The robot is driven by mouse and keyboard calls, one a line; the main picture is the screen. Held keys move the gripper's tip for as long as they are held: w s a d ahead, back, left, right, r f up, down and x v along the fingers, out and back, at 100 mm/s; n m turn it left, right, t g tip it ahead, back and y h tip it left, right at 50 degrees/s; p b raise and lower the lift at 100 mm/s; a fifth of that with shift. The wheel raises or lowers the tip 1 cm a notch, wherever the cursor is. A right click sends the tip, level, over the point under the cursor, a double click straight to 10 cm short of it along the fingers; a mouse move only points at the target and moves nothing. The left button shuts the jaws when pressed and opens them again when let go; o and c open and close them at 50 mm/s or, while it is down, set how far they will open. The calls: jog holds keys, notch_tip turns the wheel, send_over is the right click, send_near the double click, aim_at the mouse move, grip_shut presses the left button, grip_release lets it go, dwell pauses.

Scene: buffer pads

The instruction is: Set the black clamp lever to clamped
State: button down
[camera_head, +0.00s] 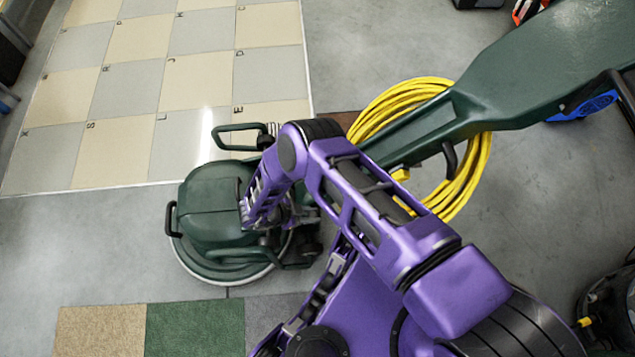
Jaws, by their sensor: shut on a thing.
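The floor machine (212,200) has a dark green round body, low on the grey floor left of centre. Its long green handle (520,75) slopes in from the upper right and passes behind my purple arm. My gripper (250,222) is at the right side of the machine's body, near the foot of the handle. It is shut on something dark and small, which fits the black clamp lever. My wrist and the dark parts around it hide most of the lever, so I cannot tell its setting.
A yellow cable coil (470,185) hangs by the handle, around a black hook (449,157). A beige and grey tile mat (125,100) lies at the upper left. Brown and green carpet squares (195,328) lie at the bottom. Dark equipment (608,305) stands at the right edge.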

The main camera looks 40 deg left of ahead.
jog(key=shift+s+a+t+h, duration=0.4)
jog(key=shift+s+a, duration=0.1)
jog(key=c, duration=0.7)
grip_release()
jog(key=shift+w, duration=0.1)
jog(key=v, duration=1.7)
jog(key=shift+s, duration=0.2)
jog(key=shift+w+a, duration=0.1)
jog(key=shift+a, duration=0.05)
